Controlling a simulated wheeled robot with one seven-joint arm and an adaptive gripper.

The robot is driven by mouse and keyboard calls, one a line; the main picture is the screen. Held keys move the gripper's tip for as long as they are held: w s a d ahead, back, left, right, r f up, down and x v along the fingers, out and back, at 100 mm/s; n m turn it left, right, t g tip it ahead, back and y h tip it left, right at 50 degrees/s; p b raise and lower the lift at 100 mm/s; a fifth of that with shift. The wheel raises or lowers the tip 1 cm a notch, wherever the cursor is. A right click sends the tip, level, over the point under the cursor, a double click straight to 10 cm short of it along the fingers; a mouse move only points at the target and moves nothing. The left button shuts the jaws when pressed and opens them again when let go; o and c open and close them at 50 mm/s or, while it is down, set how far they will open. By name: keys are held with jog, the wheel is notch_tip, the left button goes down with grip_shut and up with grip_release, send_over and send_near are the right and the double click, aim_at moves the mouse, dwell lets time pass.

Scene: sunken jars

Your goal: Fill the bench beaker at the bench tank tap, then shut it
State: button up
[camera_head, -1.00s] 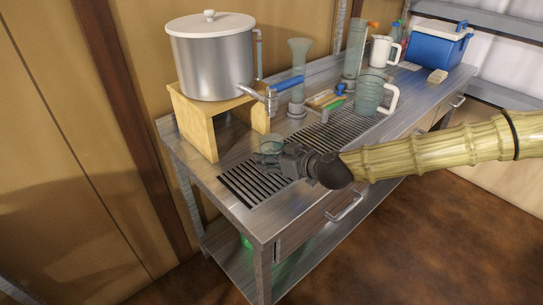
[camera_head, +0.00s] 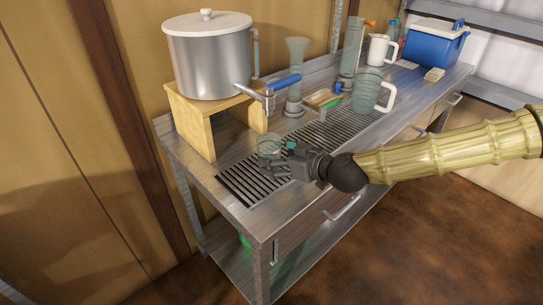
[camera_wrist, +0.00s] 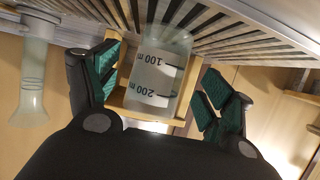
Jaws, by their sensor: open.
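The clear bench beaker (camera_head: 268,146) stands upright on the drain grille, roughly below the tap outlet. In the wrist view the beaker (camera_wrist: 160,75) shows upside down, with its 100 and 200 ml marks, between the spread fingers. My gripper (camera_head: 281,160) is open at the beaker's front right; in the wrist view gaps show on both sides of it (camera_wrist: 163,68). The lidded steel tank (camera_head: 210,65) sits on a wooden stand. Its tap (camera_head: 268,99) has a blue lever (camera_head: 284,82) pointing right. No stream is visible, and the beaker's fill level is unclear.
A tall glass cylinder (camera_head: 295,80) stands behind the grille (camera_head: 325,132). A large clear jug (camera_head: 367,92), white mug (camera_head: 379,50), second cylinder (camera_head: 351,48) and blue cooler (camera_head: 436,45) stand farther right. The grille's front left is clear.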

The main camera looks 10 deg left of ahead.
jog(key=shift+v, duration=3.9)
jog(key=shift+c, duration=0.5)
